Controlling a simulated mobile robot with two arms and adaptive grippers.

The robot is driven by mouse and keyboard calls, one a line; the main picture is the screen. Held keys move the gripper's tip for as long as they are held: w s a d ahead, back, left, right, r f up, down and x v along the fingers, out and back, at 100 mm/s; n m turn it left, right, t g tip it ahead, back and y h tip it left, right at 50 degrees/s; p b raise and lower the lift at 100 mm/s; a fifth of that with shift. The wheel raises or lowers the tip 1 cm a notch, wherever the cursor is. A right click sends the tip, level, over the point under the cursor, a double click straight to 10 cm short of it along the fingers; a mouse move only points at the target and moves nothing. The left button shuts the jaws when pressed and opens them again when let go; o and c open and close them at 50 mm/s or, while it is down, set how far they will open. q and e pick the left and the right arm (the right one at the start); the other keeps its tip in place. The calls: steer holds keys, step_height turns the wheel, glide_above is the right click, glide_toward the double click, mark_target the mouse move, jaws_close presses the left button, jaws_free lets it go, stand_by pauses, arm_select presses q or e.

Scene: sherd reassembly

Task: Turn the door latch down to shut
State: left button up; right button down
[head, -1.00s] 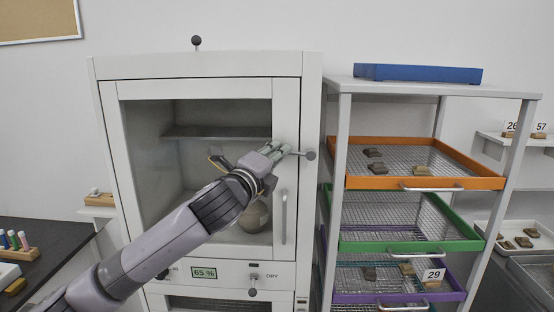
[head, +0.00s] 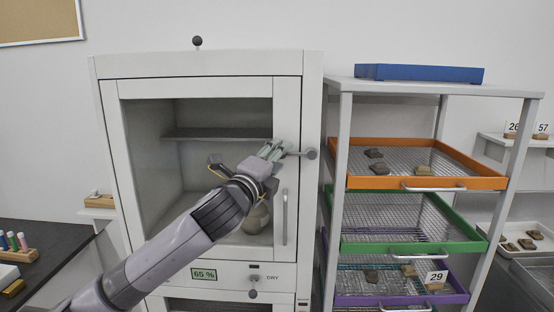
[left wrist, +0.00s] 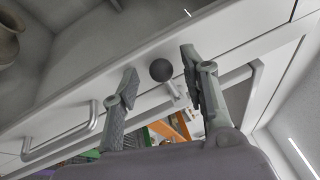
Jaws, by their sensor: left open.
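The door latch (head: 311,154) is a short lever with a dark ball knob. It sticks out level to the right from the frame of the white cabinet door (head: 283,110). My left gripper (head: 273,150) is open in front of the door frame, just left of the knob in the head view. In the left wrist view the dark ball of the latch (left wrist: 161,70) shows between the two open fingers (left wrist: 160,78). I cannot tell whether a finger touches the lever. The door looks closed against the cabinet. My right gripper is not in view.
A vertical door handle (head: 284,217) is below the latch. A round pot (head: 256,218) stands inside behind the glass. To the right, a rack holds an orange tray (head: 470,181) and a green tray (head: 465,246), with sherds in several trays. A blue tray (head: 418,73) lies on top.

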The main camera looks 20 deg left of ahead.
arm_select(q)
steer(key=s+a+f, duration=0.1)
steer(key=s, duration=1.1)
steer(key=shift+a+f, duration=0.15)
steer(key=shift+f, duration=0.05)
steer(key=shift+w, duration=0.1)
